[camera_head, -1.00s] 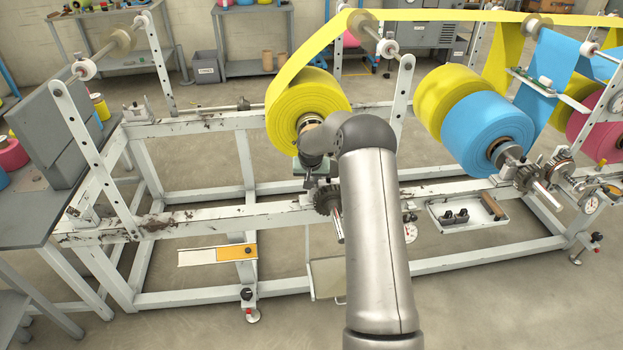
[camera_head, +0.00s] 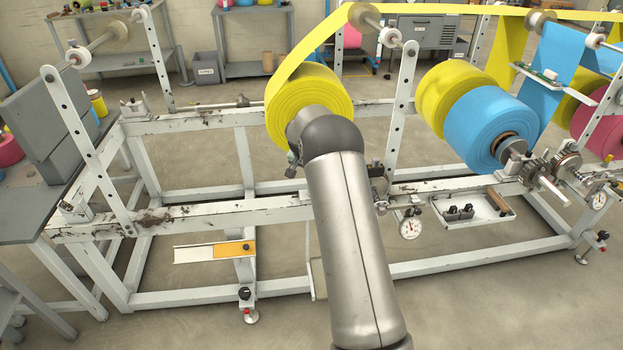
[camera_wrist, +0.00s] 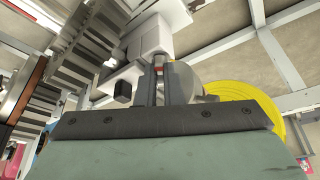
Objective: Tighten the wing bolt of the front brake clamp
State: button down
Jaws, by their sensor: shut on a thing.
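In the wrist view my gripper (camera_wrist: 163,86) points up from the bottom edge. Its two fingers are shut on a small part with a reddish band (camera_wrist: 158,69), which I take for the wing bolt; its wings are mostly hidden by the fingers. A pale block (camera_wrist: 150,38), likely the brake clamp, stands just beyond the fingertips. A toothed gear (camera_wrist: 85,50) is close on the left. The yellow roll (camera_wrist: 250,98) shows behind on the right, and also in the head view (camera_head: 318,92). There my own arm hides the gripper, clamp and bolt.
A dial gauge (camera_head: 410,229) hangs right of my arm. A tray (camera_head: 478,224) with dark parts and the blue roll (camera_head: 487,130) are farther right. The white frame rail (camera_head: 225,208) runs left, with an orange and white strip (camera_head: 215,251) below it.

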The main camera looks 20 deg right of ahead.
jog(key=m+g+b, duration=0.1)
jog(key=m, duration=0.2)
jog(key=shift+w+a+m+h, duration=0.1)
jog(key=shift+w+m+h, duration=0.05)
jog(key=shift+m+h, duration=0.25)
jog(key=m+g+p, duration=0.1)
jog(key=m+g, duration=0.1)
jog(key=m, duration=0.2)
jog(key=shift+w+r, duration=0.1)
jog(key=m+g+p, duration=0.1)
jog(key=m, duration=0.2)
jog(key=m+g+p, duration=0.1)
jog(key=m+p, duration=0.1)
jog(key=m, duration=0.1)
jog(key=shift+w, duration=0.15)
jog(key=m+p, duration=0.1)
jog(key=p, duration=0.2)
jog(key=shift+w+r+y, duration=0.1)
jog(key=shift+r+y, duration=0.05)
jog(key=shift+y, duration=0.15)
jog(key=shift+m+p, duration=0.3)
jog(key=shift+p, duration=0.05)
jog(key=shift+f+g+p, duration=0.2)
jog(key=shift+g+p, duration=0.1)
jog(key=shift+p, duration=0.15)
jog(key=c, duration=1.8)
grip_release()
jog(key=shift+c, duration=0.2)
